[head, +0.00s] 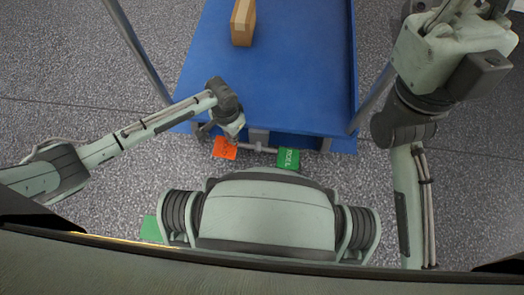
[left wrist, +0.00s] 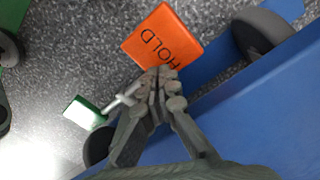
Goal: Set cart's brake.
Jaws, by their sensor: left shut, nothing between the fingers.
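The blue cart (head: 290,70) stands in front of me. At its near edge a grey bar carries an orange pedal (head: 225,148) on the left and a green pedal (head: 288,158) on the right. In the left wrist view the orange pedal (left wrist: 162,38) reads HOLD, and the green pedal (left wrist: 84,113) is seen at a slant. My left gripper (head: 235,130) is at the cart's near edge, just above the orange pedal. In the left wrist view its fingers (left wrist: 160,80) are shut and empty, overlapping the pedal's lower edge; contact is unclear. My right gripper is out of view.
A cardboard box (head: 243,22) sits on the cart's deck. Grey posts (head: 140,50) rise at the cart's side. A caster wheel (left wrist: 262,32) is near the orange pedal. A green patch (head: 151,229) shows at lower left. Speckled floor is clear left of the cart.

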